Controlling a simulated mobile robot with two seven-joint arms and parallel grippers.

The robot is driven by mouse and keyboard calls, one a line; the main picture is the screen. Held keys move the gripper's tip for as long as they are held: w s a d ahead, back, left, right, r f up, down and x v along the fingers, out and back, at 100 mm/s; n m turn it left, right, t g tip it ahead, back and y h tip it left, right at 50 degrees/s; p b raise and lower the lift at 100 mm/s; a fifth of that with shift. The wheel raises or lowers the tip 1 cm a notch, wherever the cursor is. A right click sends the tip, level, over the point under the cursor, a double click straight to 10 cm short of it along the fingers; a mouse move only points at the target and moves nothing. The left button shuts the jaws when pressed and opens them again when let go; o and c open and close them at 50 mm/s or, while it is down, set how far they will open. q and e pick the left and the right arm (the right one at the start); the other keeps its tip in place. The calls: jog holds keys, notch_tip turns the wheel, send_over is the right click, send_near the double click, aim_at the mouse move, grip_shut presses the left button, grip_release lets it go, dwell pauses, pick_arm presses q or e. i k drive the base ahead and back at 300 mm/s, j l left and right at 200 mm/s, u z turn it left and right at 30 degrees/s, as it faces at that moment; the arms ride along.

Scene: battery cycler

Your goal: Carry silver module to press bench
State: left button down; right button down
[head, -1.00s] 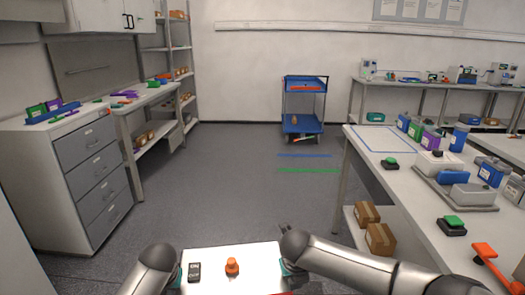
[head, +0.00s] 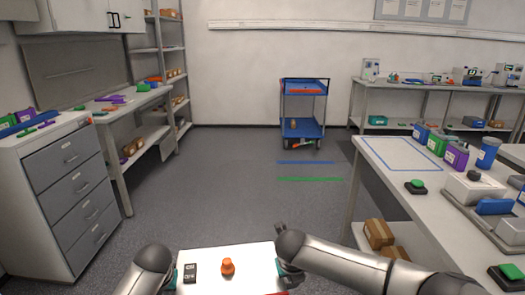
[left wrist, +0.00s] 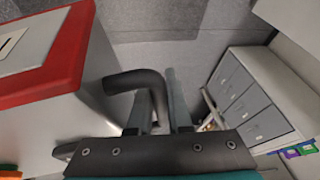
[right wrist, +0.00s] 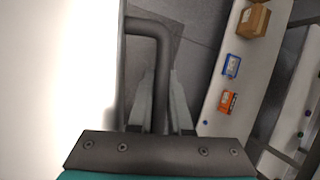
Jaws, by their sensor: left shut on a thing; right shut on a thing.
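The silver module (head: 250,257) is in front of me at the bottom of the head view, a pale box with an orange knob and a black label on top. It lies between my two grippers. My left gripper (left wrist: 160,103) is shut on the black handle (left wrist: 130,82) on one side; a red edge of the module shows there. My right gripper (right wrist: 162,95) is shut on the other black handle (right wrist: 150,28). In the head view the left gripper (head: 173,279) and right gripper (head: 284,270) are partly hidden by my arms. The module's underside is hidden.
A long white bench (head: 380,180) with a blue outlined rectangle, coloured containers and green-topped buttons stands at right. Grey drawers (head: 80,178) and a side bench (head: 125,105) are at left. A blue cart (head: 302,130) stands by the far wall. The floor (head: 215,185) between is clear.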

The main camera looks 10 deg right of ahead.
aim_at(396, 153)
jog(key=i, duration=2.05)
jog(key=i+z, duration=0.35)
jog(key=z, duration=1.5)
